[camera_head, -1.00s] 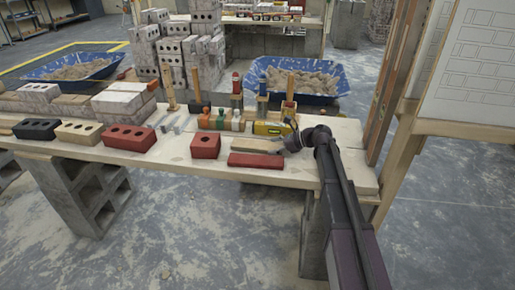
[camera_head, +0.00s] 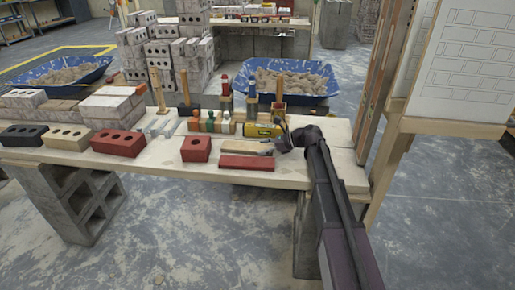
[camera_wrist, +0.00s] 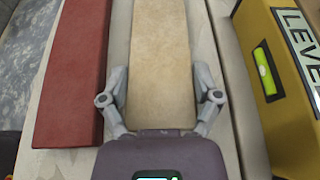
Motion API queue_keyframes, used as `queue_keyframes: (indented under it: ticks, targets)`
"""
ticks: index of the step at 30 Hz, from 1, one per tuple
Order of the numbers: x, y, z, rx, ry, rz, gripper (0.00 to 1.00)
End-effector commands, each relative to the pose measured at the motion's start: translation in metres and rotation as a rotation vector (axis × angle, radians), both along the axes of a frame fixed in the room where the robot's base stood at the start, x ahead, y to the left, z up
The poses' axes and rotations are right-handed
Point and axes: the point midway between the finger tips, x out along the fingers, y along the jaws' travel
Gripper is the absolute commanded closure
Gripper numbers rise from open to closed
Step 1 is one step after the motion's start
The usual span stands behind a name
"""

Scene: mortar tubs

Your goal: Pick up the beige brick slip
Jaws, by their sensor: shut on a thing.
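The beige brick slip (camera_wrist: 160,50) is a long flat pale piece running away from me in the wrist view. My gripper (camera_wrist: 160,78) has one finger against each long side of the slip, near its close end, and is shut on it. In the head view the slip (camera_head: 248,147) lies at the bench's right part, with my gripper (camera_head: 284,142) at its right end. I cannot tell any gap under it.
A red slip (camera_wrist: 75,70) lies parallel on the left. A yellow level (camera_wrist: 285,80) stands on the right. In the head view a red brick (camera_head: 195,149) sits left of the slips, and small bottles (camera_head: 210,122) stand behind. A wooden frame (camera_head: 385,95) rises at the right.

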Motion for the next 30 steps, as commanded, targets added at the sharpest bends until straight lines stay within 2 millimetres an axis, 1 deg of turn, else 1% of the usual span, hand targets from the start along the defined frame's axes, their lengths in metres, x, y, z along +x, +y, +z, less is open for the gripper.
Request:
queue_keyframes:
  ticks: [5, 11, 30]
  targets:
    - [0.0, 0.0, 0.006, 0.001, 0.0, 0.0, 0.8]
    - [0.0, 0.0, 0.019, 0.001, 0.0, 0.0, 0.8]
    - [0.0, 0.0, 0.082, 0.002, 0.0, 0.0, 0.8]
